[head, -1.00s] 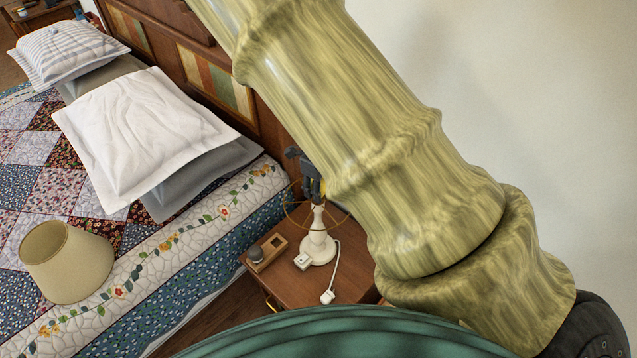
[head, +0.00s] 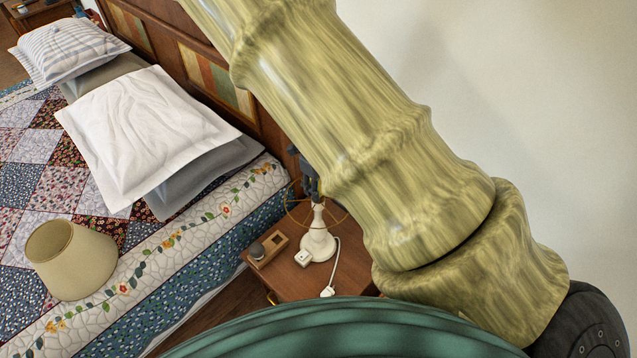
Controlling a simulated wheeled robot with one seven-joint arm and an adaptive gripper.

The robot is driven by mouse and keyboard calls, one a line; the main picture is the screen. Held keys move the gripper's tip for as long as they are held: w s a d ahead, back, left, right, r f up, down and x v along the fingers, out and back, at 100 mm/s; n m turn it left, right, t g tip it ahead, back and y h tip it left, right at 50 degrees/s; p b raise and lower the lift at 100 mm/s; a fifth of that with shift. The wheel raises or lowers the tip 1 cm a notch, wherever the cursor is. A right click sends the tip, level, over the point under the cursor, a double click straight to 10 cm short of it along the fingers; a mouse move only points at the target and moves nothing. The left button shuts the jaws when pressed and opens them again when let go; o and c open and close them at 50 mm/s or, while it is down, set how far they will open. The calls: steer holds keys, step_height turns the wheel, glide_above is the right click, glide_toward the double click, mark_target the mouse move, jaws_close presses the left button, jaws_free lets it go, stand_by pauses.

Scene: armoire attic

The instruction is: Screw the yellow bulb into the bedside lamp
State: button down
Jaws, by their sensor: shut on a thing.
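The white bedside lamp (head: 317,241) stands upright on the nightstand without its shade, with a thin brass ring around its top. My gripper (head: 312,190) is right above the lamp's neck, partly hidden behind my arm. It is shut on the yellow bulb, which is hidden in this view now. I cannot tell whether the bulb touches the socket or how far it sits in it.
The brown nightstand (head: 290,283) also holds a small wooden tray (head: 268,250) with a dark round object, and a white cord with a plug (head: 328,291). The beige lampshade (head: 71,260) lies on the quilted bed (head: 165,275). The wooden headboard (head: 262,125) stands close behind.

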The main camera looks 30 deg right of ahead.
steer(key=shift+w+d+r+m+p, duration=0.25)
steer(key=shift+w+m+p, duration=0.05)
steer(key=shift+m+p, duration=0.6)
steer(key=c, duration=0.7)
jaws_free()
steer(key=shift+f, duration=0.3)
steer(key=shift+s, duration=0.1)
steer(key=shift+o, duration=1.1)
steer(key=shift+a, duration=0.1)
